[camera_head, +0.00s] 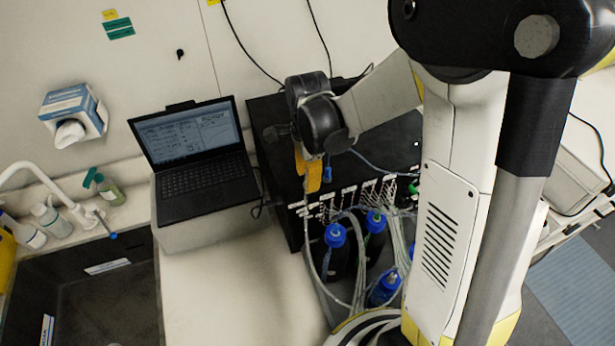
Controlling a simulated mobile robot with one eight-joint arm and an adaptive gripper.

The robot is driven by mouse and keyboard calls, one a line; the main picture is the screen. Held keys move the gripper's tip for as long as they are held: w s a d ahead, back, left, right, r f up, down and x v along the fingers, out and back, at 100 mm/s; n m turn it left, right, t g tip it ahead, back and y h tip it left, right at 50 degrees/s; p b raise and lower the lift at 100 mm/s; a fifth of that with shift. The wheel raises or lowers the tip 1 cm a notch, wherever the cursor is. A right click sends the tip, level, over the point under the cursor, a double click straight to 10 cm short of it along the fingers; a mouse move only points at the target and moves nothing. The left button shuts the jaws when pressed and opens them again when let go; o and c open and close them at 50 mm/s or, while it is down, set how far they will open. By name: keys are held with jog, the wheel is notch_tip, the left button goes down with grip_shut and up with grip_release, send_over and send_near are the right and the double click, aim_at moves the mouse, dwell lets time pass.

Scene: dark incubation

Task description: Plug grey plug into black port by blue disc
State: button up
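My gripper (313,186) has yellow-orange fingers and points down over the front left edge of a black box-shaped instrument (272,150). Its fingers are seen nearly edge-on and overlap, so I cannot tell whether they are open or shut or hold anything. A small blue piece (328,171) shows just right of the fingers; I cannot tell if it is a disc or part of a cable. A row of pale connectors and tubes (370,190) runs along the instrument's front edge. I cannot make out the grey plug, the black port or the blue disc with certainty.
Bottles with blue caps (335,235) stand among tubes before the instrument. An open laptop (190,150) sits left of it. A dark sink (105,300) with a white tap (50,185) is at left. The white bench (235,290) is clear in front. My arm hides the right side.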

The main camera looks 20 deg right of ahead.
dwell(0.7)
grip_shut()
jog(key=shift+r, duration=0.15)
jog(key=shift+r+p, duration=1.6)
jog(key=shift+r, duration=1.3)
